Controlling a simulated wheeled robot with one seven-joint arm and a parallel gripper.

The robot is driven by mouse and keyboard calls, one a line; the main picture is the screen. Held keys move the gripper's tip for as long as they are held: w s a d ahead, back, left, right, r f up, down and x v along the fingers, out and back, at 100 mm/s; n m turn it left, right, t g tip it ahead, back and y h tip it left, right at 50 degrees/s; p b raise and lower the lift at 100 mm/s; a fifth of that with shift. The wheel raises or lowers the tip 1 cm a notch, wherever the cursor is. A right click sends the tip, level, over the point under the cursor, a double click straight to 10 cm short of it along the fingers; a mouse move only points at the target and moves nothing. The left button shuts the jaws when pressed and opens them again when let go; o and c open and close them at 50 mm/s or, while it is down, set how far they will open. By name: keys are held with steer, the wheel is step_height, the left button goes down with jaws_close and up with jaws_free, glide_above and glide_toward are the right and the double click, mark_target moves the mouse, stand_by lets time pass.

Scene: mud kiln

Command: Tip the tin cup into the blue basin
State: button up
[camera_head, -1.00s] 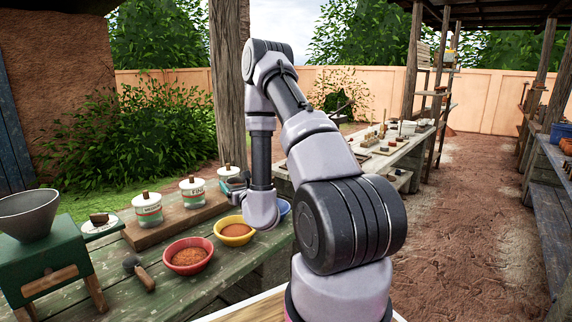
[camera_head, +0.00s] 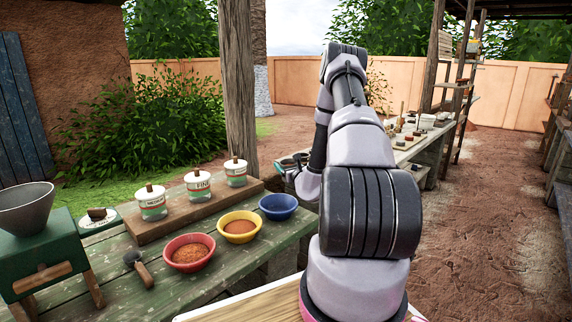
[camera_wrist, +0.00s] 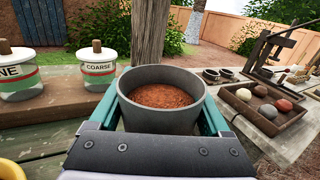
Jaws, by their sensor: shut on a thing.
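The tin cup (camera_wrist: 161,122) is grey and holds reddish-brown powder. It stands upright between the teal fingers of my gripper (camera_wrist: 160,112), which is shut on it. In the head view my gripper (camera_head: 288,167) is beyond the bench's right end, partly hidden by my arm. The blue basin (camera_head: 278,204) sits at the right end of the green bench, and its visible inside looks empty. My gripper appears just beyond the basin in the head view. The basin does not show in the wrist view.
A yellow bowl (camera_head: 240,239) and a red bowl (camera_head: 188,264), both with powder, stand left of the basin. Several lidded jars stand on a wooden board (camera_head: 145,232) behind. A wooden post (camera_head: 239,90) rises behind the bench. A tray of stones (camera_wrist: 248,117) lies on another table.

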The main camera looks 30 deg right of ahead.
steer(key=shift+d+f+n, duration=0.15)
steer(key=shift+f+n, duration=1.45)
steer(key=shift+f, duration=0.05)
steer(key=shift+f+n, duration=0.1)
steer(key=shift+n, duration=0.6)
steer(key=n, duration=0.3)
steer(key=shift+f, duration=0.15)
steer(key=n, duration=0.3)
steer(key=shift+f, duration=0.25)
steer(key=shift+w+a+f+n, duration=0.1)
steer(key=shift+a+f+n, duration=0.25)
steer(key=shift+n, duration=1.3)
steer(key=shift+s+a+f+n, duration=0.15)
steer(key=shift+a+n, duration=0.45)
steer(key=shift+n, duration=1)
steer(key=shift+w+a+f+n, duration=0.15)
steer(key=shift+a+f+n, duration=0.25)
steer(key=shift+n, duration=1.25)
steer(key=shift+r, duration=0.1)
steer(key=shift+a+r, duration=0.1)
steer(key=shift+r, duration=0.1)
